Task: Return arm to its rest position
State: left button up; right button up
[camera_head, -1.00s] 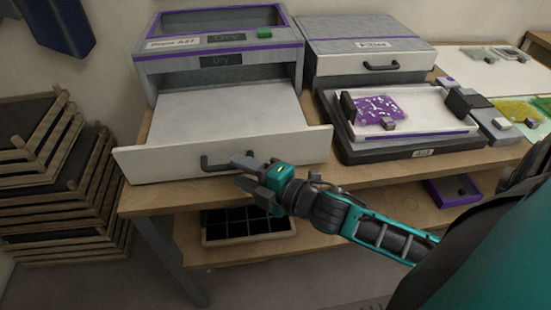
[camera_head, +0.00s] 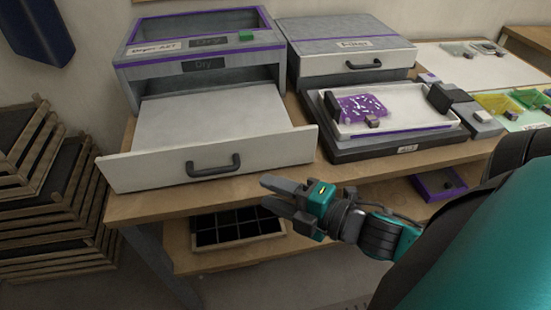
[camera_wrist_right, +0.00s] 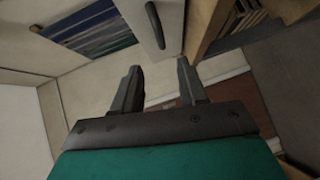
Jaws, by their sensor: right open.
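My right gripper (camera_head: 279,196) is open and empty. In the head view it hangs in front of the bench edge, below and to the right of the open drawer's black handle (camera_head: 213,166), apart from it. In the right wrist view its two dark fingers (camera_wrist_right: 157,86) are spread with nothing between them, and a dark drawer handle (camera_wrist_right: 155,25) shows beyond them. My right arm, teal and black, comes in from the lower right. My left gripper is not in view.
The dryer (camera_head: 200,50) has its white drawer (camera_head: 215,115) pulled out. A tray (camera_head: 395,125) with a purple piece (camera_head: 361,108) stands to its right. A compartment box (camera_head: 236,226) sits on the lower shelf. Stacked wooden racks (camera_head: 45,190) stand left. Air before the bench is free.

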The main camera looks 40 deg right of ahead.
dwell(0.4)
jog(key=s+a+f+m+g+h, duration=0.1)
jog(key=a+f+m+g, duration=0.1)
jog(key=f+m, duration=0.6)
jog(key=s+a+f+m+g+h, duration=0.1)
jog(key=a+f+m+g+h, duration=0.1)
jog(key=f+m, duration=0.6)
jog(key=shift+a+f+m+h, duration=0.3)
jog(key=shift+a+f+m, duration=0.05)
jog(key=shift+a+m, duration=0.55)
